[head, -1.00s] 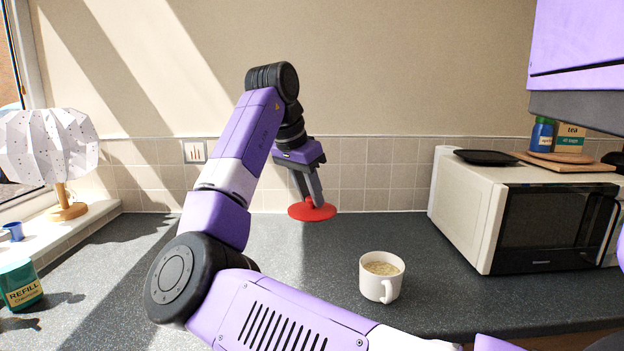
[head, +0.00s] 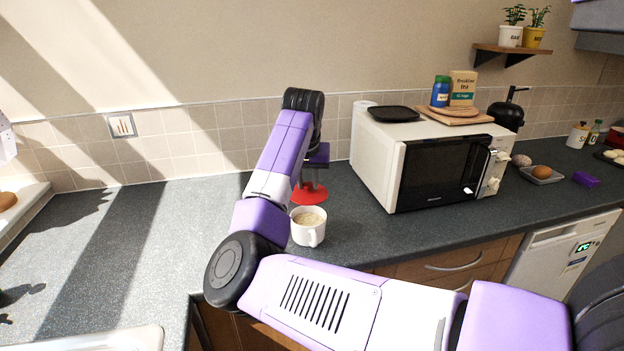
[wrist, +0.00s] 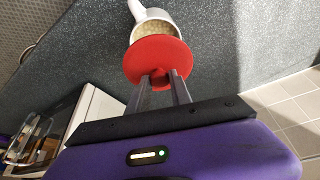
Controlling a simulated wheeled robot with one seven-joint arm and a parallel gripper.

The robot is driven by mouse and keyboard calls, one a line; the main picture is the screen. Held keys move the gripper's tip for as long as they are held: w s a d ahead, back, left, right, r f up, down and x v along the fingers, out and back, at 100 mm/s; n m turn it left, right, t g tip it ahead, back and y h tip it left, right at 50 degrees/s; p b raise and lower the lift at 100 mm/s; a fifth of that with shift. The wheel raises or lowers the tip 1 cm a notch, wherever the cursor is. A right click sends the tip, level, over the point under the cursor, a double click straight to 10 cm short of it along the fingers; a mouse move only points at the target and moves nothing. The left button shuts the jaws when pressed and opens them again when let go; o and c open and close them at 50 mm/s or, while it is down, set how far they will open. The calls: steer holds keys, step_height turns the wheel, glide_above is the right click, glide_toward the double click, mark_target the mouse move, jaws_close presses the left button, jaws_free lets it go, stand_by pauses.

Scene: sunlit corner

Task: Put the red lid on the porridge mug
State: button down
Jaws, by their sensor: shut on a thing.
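The white porridge mug (head: 309,238) stands upright on the dark counter in the head view, with pale porridge inside. The red lid (head: 309,194) is a round disc with a knob, just behind the mug in the head view. My gripper (head: 312,186) points down and is shut on the knob of the red lid. In the wrist view the fingers (wrist: 161,82) grip the knob, and the lid (wrist: 155,55) overlaps part of the mug (wrist: 158,20). Some porridge shows past the lid's edge, so the lid does not fully cover the opening. The gap in height between them is unclear.
The counter (head: 150,235) left of my arm is clear. A sink edge (head: 110,340) shows at the front left.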

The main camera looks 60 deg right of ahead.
mark_target(308, 193)
steer(key=shift+d, duration=0.2)
step_height(308, 193, down, 5)
steer(key=b, duration=0.5)
steer(key=shift+w+r, duration=0.1)
steer(key=shift+r, duration=0.1)
steer(key=shift+f, duration=0.85)
steer(key=shift+p, duration=1)
stand_by(0.3)
steer(key=shift+f+p, duration=0.15)
steer(key=shift+p, duration=0.6)
stand_by(1.5)
steer(key=c, duration=1.1)
jaws_free()
steer(key=shift+o, duration=0.5)
